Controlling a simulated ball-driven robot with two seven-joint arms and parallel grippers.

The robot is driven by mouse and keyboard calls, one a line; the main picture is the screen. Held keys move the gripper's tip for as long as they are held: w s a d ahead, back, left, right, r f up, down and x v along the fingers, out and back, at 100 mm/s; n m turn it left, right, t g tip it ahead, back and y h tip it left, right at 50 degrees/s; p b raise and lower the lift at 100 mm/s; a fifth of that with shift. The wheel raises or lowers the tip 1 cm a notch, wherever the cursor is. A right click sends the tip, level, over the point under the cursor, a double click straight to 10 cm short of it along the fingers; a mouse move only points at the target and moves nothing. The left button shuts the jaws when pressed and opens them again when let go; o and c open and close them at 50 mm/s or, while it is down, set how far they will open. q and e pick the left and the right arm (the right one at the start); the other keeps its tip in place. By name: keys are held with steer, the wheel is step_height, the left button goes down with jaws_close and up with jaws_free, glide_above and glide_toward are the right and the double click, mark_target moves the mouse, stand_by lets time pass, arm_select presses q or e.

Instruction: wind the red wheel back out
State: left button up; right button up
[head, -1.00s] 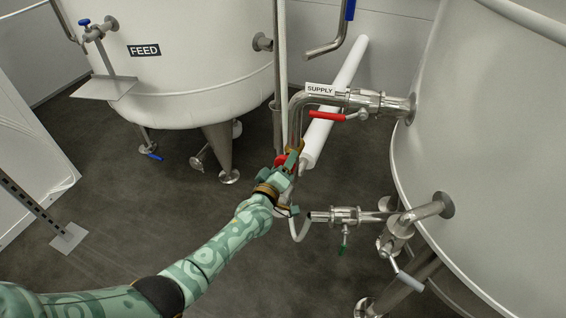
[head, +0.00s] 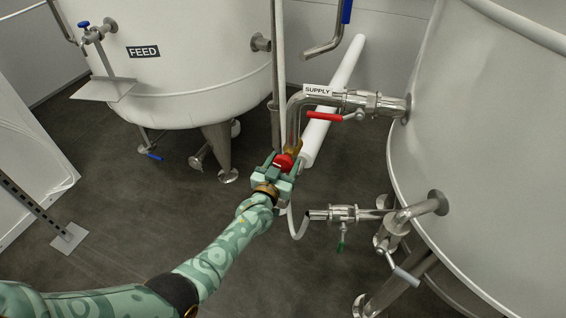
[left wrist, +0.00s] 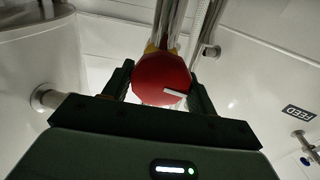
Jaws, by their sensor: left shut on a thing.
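The red wheel (head: 284,162) sits on a brass-coloured fitting at the lower end of the supply pipework. In the left wrist view the wheel (left wrist: 161,79) fills the space between my fingers, and a white mark on its face points to the right. My left gripper (head: 283,165) is shut on the wheel, with one green finger on each side of it; these fingers also show in the left wrist view (left wrist: 160,84). My right gripper is in neither view.
The SUPPLY pipe with a red lever (head: 324,117) runs above and right of the wheel to the large tank (head: 480,140). A lower valve with a green handle (head: 341,243) is close on the right. The FEED tank (head: 190,70) stands behind left. The dark floor (head: 130,210) is open at left.

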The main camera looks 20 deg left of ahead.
arm_select(q)
steer(key=m, duration=0.4)
steer(key=shift+s+d+f+m, duration=0.1)
steer(key=shift+d+f+m, duration=0.05)
steer(key=shift+f+m, duration=0.15)
steer(key=m, duration=0.2)
steer(key=shift+m+b, duration=0.3)
steer(key=shift+b, duration=0.05)
steer(key=shift+m, duration=1)
steer(key=m+b, duration=0.1)
steer(key=m, duration=0.3)
steer(key=shift+f+b, duration=0.15)
steer(key=shift+b, duration=0.15)
steer(key=shift+m+b, duration=0.35)
steer(key=shift+m, duration=0.85)
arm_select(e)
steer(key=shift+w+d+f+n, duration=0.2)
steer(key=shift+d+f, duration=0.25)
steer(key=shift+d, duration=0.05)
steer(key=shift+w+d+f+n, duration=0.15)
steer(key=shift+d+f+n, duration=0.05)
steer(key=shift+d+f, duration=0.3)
arm_select(q)
steer(key=shift+m, duration=0.3)
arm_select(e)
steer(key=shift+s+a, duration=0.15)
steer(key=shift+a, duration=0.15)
